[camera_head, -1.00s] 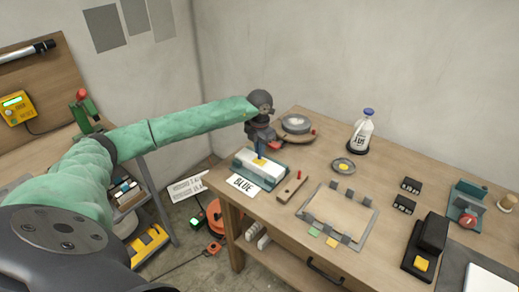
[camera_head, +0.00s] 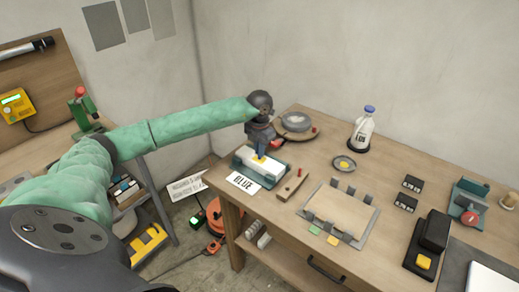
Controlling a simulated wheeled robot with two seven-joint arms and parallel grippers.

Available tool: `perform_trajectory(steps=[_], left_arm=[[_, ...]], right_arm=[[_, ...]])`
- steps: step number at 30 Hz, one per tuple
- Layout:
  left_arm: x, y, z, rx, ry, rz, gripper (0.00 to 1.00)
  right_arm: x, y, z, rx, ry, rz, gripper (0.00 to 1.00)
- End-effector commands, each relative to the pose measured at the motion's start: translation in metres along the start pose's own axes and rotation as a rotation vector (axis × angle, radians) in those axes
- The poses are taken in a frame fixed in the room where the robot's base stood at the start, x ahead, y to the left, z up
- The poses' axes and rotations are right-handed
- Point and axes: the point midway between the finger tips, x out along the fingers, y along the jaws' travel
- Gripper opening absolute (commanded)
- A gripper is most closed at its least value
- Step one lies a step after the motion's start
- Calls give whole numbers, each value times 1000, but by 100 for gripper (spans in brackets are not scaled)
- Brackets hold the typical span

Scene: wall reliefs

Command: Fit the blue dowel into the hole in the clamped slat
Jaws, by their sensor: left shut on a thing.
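My left gripper (camera_head: 261,139) is over the left end of the workbench, shut on the blue dowel (camera_head: 260,151). The dowel points down toward a white block (camera_head: 271,170) in a teal holder, with a yellow spot at its lower end. I cannot tell whether the tip touches the block. A card reading BLUE (camera_head: 243,182) lies in front of the holder. A short wooden slat (camera_head: 291,186) with a dark spot and a red peg lies to the right. A wooden panel in a grey clamp frame (camera_head: 351,240) lies further right. My right gripper is not in view.
A round grey dish (camera_head: 296,121) stands behind the gripper, a white bottle (camera_head: 363,131) at the back. A small dish (camera_head: 344,164), black blocks (camera_head: 405,203) and a black device (camera_head: 428,240) stand to the right. The benchtop between them is partly clear.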

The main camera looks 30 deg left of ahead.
Motion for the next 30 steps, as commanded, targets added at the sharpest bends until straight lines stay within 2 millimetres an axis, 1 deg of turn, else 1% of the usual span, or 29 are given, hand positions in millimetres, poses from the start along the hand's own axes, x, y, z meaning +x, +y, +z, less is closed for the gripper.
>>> perform_trajectory(steps=[26,27,29,30], left_arm=[[20,0,0,0,2,0,0],[19,0,0,0,1,0,13],[19,0,0,0,1,0,24],[19,0,0,0,1,0,32]], right_arm=[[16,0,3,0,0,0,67],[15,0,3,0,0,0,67],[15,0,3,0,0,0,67],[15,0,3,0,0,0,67]])
